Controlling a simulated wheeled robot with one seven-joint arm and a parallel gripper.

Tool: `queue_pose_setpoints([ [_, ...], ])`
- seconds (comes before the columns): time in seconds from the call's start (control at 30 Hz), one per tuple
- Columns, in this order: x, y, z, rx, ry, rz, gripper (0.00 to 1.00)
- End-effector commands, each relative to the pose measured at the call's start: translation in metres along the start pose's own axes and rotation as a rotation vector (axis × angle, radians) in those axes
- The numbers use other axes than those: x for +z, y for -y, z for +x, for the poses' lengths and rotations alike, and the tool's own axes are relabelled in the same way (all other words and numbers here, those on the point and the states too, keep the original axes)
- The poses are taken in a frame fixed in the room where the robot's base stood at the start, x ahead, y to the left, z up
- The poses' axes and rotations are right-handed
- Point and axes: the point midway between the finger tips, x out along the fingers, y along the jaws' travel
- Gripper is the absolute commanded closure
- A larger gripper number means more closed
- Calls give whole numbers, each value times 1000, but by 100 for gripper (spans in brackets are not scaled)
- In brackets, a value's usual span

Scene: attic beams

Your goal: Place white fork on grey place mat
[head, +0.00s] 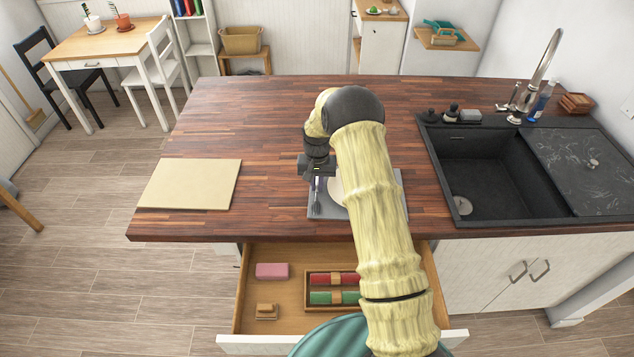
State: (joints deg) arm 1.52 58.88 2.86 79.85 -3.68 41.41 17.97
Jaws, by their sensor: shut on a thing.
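The grey place mat (333,214) lies on the wooden counter near its front edge. A pale plate (336,191) rests on it, mostly hidden behind my arm. My gripper (317,180) points down over the mat's left part, left of the plate. It is shut on a slim fork-shaped thing, which I take to be the white fork (317,207). The fork's tined end points toward the counter's front edge and looks greyish in shadow. It is over the mat's left strip; I cannot tell whether it touches the mat.
A beige board (190,184) lies on the counter (260,120) at the left. A black sink (490,165) is at the right. Below the counter an open drawer (285,250) holds a pink block (272,271) and a tray with red and green things. The counter's back left is clear.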

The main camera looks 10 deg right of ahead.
Motion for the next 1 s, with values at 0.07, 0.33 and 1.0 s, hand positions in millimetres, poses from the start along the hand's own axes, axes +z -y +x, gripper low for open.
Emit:
queue_pose_setpoints([
  [0.07, 0, 0, 0, 0, 0, 1, 100],
  [0.33, 0, 0, 2, 0, 1, 0, 81],
  [1.0, -1, 0, -58, -1, -5, 0, 81],
])
